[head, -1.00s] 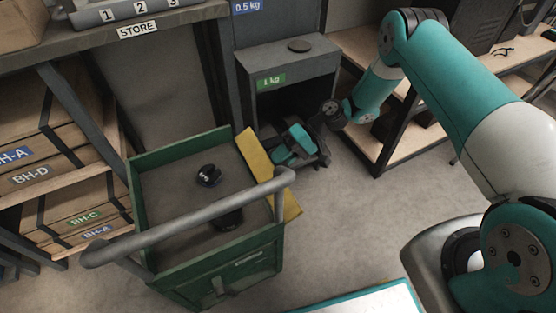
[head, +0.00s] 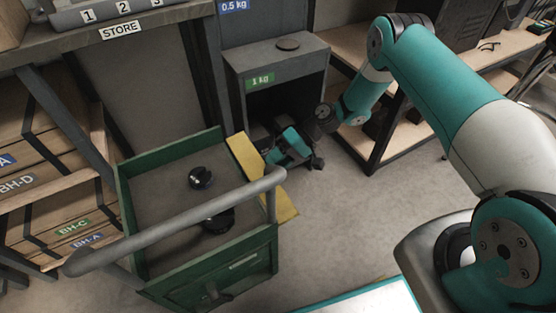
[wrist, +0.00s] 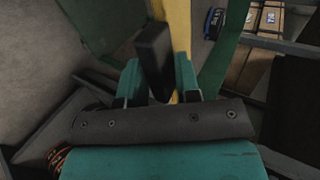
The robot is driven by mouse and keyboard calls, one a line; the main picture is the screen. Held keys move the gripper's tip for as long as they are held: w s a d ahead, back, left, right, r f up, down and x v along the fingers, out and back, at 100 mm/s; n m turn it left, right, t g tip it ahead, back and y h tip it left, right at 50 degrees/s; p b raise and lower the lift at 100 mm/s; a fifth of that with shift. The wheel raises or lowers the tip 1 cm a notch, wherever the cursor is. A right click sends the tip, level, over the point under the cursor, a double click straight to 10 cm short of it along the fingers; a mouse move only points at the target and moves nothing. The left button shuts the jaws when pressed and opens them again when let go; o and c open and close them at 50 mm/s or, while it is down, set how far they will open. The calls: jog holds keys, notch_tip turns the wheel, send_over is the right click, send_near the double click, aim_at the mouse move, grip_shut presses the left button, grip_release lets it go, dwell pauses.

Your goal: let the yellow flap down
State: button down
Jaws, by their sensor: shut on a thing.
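The yellow flap (head: 245,155) is a long panel at the right side of the green cart (head: 170,143). It leans outward from the cart's side, and the cart's grey handle bar crosses in front of part of it. My gripper (head: 274,156) is at the flap's outer side. In the wrist view the yellow flap (wrist: 179,28) shows as a narrow strip running down between the teal fingers of my gripper (wrist: 158,84).
Two dark round weights (head: 200,177) lie in the cart. A grey cabinet labelled 1 kg (head: 275,68) stands behind my gripper. Shelves with crates (head: 40,205) are at the left. The floor (head: 345,215) to the right of the cart is clear.

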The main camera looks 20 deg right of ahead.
jog(key=c, duration=1)
grip_release()
jog(key=shift+s+a+f, duration=0.1)
jog(key=shift+a+f, duration=0.1)
jog(key=shift+a, duration=0.1)
jog(key=shift+c, duration=0.2)
jog(key=shift+d+r, duration=0.2)
jog(key=shift+d, duration=0.1)
jog(key=p+v, duration=0.2)
jog(key=v, duration=1.5)
jog(key=shift+d+p, duration=0.2)
jog(key=shift+p, duration=0.15)
